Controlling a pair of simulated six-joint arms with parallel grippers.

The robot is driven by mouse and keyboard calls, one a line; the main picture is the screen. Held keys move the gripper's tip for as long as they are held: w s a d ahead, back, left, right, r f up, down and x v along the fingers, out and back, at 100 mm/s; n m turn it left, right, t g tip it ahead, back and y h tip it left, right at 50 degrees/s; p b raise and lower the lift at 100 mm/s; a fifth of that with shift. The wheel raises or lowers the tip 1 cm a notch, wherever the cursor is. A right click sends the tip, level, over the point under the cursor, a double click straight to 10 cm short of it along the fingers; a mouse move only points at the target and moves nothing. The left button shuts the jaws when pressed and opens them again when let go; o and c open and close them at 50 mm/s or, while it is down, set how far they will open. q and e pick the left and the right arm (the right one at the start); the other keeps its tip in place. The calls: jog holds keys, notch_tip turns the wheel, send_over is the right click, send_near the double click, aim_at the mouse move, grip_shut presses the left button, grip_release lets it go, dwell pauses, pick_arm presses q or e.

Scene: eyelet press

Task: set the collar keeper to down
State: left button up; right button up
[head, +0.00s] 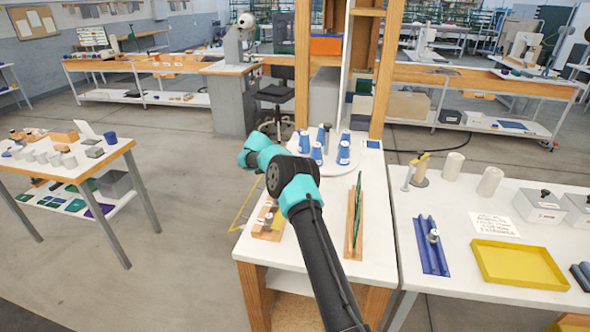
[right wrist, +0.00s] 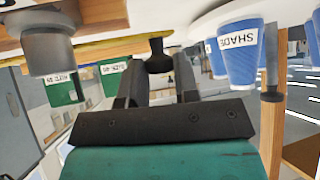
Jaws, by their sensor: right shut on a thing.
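My right arm reaches in from the bottom of the head view over the white table, and its gripper is hidden there behind the arm. In the right wrist view my right gripper (right wrist: 157,75) is shut on a small black flared knob (right wrist: 158,50). The knob may be the collar keeper's handle; I cannot tell whether it is up or down. A wooden block (head: 263,235) with small metal posts stands left of my arm. The right wrist view, turned over, shows wood (right wrist: 105,14) and a grey metal cylinder (right wrist: 50,52) beside the knob. My left gripper is out of view.
Several blue cups (head: 343,153) stand on a round white plate (head: 352,169) behind my arm; one in the wrist view (right wrist: 240,55) reads SHADE. A wooden rack with a green sheet (head: 356,210) stands to the right. A side table holds a blue rail (head: 428,248) and yellow tray (head: 515,277).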

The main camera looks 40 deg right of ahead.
jog(key=shift+w+a+f+g+h, duration=0.1)
jog(key=shift+w+f+g+h, duration=0.05)
jog(key=shift+g+h, duration=0.2)
dwell(0.3)
jog(key=o, duration=0.9)
